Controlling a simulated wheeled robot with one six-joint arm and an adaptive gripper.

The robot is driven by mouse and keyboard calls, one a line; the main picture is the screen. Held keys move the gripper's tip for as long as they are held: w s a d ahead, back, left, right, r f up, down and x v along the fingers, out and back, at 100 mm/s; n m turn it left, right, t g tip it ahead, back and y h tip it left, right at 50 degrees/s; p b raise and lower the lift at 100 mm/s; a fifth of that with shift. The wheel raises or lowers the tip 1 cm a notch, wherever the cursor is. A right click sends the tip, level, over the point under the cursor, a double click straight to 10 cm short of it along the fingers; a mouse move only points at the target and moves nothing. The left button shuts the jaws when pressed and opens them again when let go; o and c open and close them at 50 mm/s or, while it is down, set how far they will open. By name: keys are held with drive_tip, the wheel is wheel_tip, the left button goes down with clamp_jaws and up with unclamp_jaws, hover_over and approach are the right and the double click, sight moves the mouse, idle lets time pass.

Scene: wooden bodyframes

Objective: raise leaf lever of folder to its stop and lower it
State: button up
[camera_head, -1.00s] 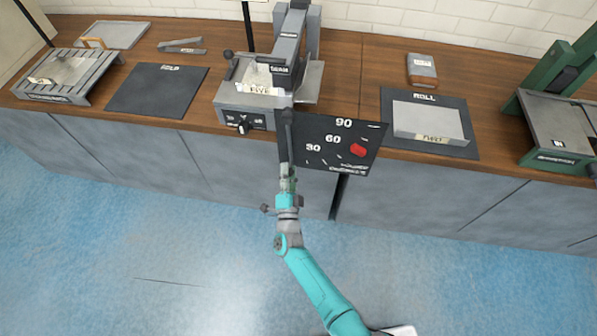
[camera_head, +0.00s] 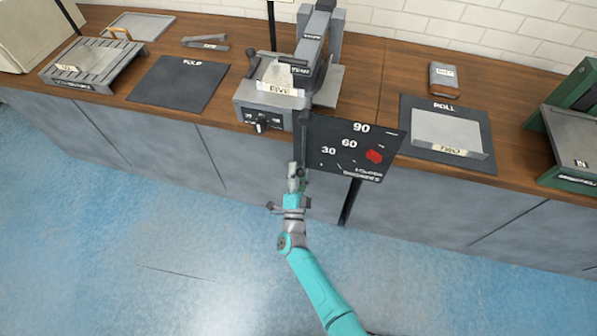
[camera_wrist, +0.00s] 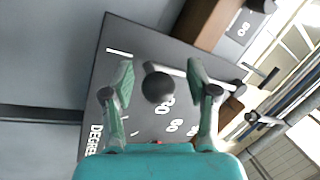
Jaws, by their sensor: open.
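The grey folder (camera_head: 262,92) with a FIVE label stands on the bench. A dark angle plate (camera_head: 345,165) marked 30, 60, 90 hangs at its front right; it also shows in the wrist view (camera_wrist: 150,45). In the wrist view the leaf lever ends in a black ball knob (camera_wrist: 158,88), with a pale rod running right behind a finger. My gripper (camera_wrist: 161,78) is open, its green fingers on either side of the knob. Whether they touch it I cannot tell. In the head view my gripper (camera_head: 297,178) is small, just left of the plate, in front of the cabinets.
A red marker (camera_head: 374,156) sits on the angle plate. A FOLD mat (camera_head: 180,85) lies left of the folder. A ROLL mat (camera_head: 415,108) with a grey sheet (camera_head: 445,130) lies right. A green machine (camera_head: 570,130) stands far right. The blue floor before the cabinets is clear.

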drive_tip(key=v, duration=1.2)
drive_tip(key=shift+d, duration=0.1)
drive_tip(key=s+d+r+n+g+y, duration=0.1)
drive_tip(key=s+d+r+n+y, duration=0.2)
drive_tip(key=s+d, duration=0.55)
drive_tip(key=s+d+r+n+g+y, duration=0.15)
drive_tip(key=s+d+n, duration=0.35)
drive_tip(key=s, duration=0.6)
drive_tip(key=s+d+r+n+g, duration=0.1)
drive_tip(key=s+r+n+g, duration=0.1)
drive_tip(key=s+r, duration=0.6)
drive_tip(key=s+d+r+n+g+h, duration=0.1)
drive_tip(key=s+d+r+n, duration=0.1)
drive_tip(key=s+r, duration=0.7)
drive_tip(key=shift+s+d+r+n+g, duration=0.25)
drive_tip(key=shift+n+g, duration=0.1)
drive_tip(key=shift+n, duration=0.55)
